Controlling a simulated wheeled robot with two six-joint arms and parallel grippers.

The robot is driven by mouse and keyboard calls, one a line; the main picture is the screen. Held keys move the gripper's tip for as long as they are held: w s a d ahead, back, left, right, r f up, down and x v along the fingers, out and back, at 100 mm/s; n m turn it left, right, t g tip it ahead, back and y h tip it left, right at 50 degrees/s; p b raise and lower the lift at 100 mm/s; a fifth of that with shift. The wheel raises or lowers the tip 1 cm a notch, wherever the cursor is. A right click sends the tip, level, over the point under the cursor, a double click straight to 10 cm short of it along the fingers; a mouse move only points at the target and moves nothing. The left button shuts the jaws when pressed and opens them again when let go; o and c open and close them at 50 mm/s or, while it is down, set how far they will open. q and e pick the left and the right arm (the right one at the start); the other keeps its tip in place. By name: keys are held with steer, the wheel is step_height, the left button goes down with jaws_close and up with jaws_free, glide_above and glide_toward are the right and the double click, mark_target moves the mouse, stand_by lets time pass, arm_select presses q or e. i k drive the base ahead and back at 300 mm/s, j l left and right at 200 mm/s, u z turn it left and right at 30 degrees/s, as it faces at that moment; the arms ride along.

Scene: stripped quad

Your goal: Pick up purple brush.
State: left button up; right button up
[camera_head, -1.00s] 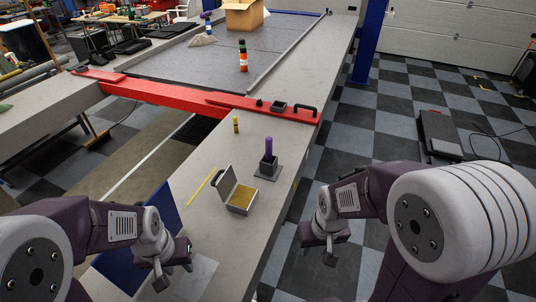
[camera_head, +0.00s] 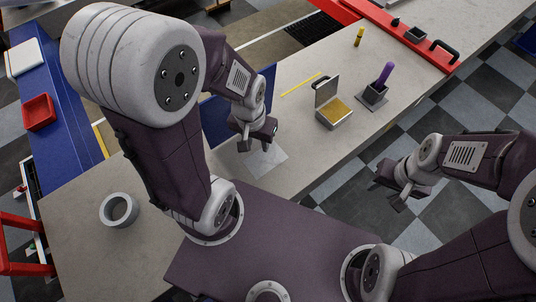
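The purple brush (camera_head: 385,73) stands upright, slightly tilted in the picture, in a small dark square holder (camera_head: 373,95) on the grey table. Its lower end is hidden in the holder. My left gripper (camera_head: 256,146) is over the table, to the left of the brush and nearer to me, apart from it. No object shows in it, and its finger gap is hard to make out. My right gripper (camera_head: 388,193) is past the table's edge, above the checkered floor, below the brush in the picture. Its fingers look apart and empty.
An open metal box (camera_head: 334,111) with yellow contents stands left of the holder. A yellow stick (camera_head: 301,85) and a yellow cylinder (camera_head: 359,37) lie beyond. A red beam (camera_head: 400,30) with a black handle crosses behind.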

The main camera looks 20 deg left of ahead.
mark_target(390, 66)
steer(key=i+l+u, duration=0.25)
steer(key=l, duration=0.15)
steer(key=l+u, duration=0.55)
steer(key=l, duration=0.25)
steer(key=i+l+u, duration=0.15)
steer(key=l+u, duration=0.15)
steer(key=i+l+u, duration=0.1)
steer(key=l+u, duration=0.15)
steer(key=l, duration=0.15)
steer(key=i+l+u, duration=0.1)
steer(key=l+u, duration=0.5)
steer(key=l, duration=0.25)
